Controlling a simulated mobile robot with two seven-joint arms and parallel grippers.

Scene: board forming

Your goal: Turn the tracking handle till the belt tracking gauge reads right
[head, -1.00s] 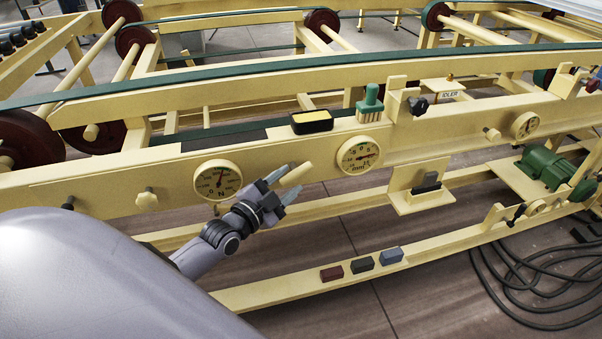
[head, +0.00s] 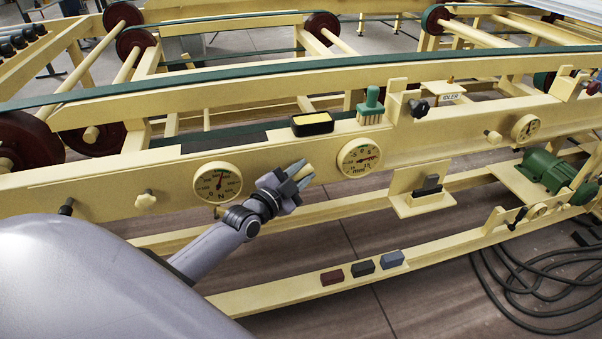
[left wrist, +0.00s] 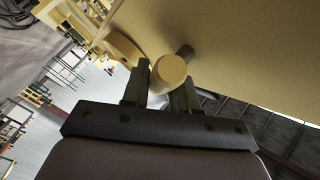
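The tan tracking handle (head: 306,171) sticks out from the cream frame rail between two round dials. The dial marked mm (head: 359,158) is just right of it, its red-tipped needle pointing right; the exact reading is too small to tell. My left gripper (head: 299,175) is at the handle, with a finger on either side. My right gripper is not in view.
A dial marked N (head: 217,184) is left of my gripper. A black tray (head: 312,123) and a green-handled brush (head: 370,104) sit on the rail above. Several small blocks (head: 363,266) lie on the lower beam. Black cable (head: 520,290) coils on the floor at right.

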